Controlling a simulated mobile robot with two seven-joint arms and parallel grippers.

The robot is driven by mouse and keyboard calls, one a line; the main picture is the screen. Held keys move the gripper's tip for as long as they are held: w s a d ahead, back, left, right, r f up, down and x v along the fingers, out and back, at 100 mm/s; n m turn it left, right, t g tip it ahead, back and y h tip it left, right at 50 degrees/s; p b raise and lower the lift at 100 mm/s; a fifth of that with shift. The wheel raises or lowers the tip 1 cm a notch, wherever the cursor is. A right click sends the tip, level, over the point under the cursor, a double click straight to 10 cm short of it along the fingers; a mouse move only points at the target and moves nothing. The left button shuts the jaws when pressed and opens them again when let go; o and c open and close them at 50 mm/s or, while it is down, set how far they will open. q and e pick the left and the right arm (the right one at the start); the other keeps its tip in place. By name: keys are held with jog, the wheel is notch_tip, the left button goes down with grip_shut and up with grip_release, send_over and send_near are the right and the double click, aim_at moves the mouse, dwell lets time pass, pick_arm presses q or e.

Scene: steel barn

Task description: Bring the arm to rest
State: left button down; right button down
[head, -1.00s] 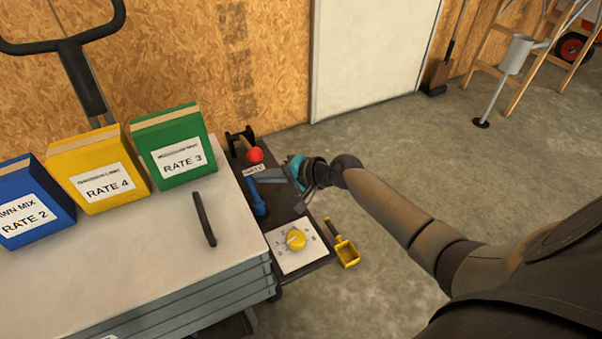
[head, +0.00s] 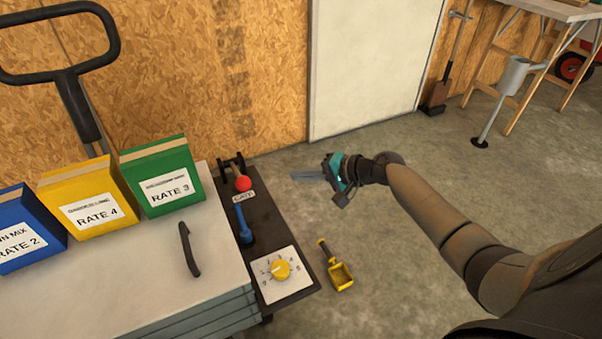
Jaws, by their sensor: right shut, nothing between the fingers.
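My right gripper (head: 308,175) is in the head view, over the concrete floor to the right of the black control panel (head: 272,228). It is shut and empty, its fingers pointing left toward the panel and apart from it. My right arm reaches in from the lower right. The panel carries a red-knobbed lever labelled GATE (head: 243,184), a blue handle (head: 244,228) and a yellow dial (head: 281,270) on a white numbered plate. My left gripper is out of view.
A grey-topped cart (head: 150,268) at left holds blue (head: 22,232), yellow (head: 90,200) and green (head: 160,178) boxes and a black handle (head: 188,250). A yellow scoop (head: 340,274) lies right of the panel. Open floor lies around the gripper; a wooden trestle table (head: 550,12) stands back right.

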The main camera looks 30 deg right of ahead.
jog(key=shift+f, duration=0.1)
dwell(0.3)
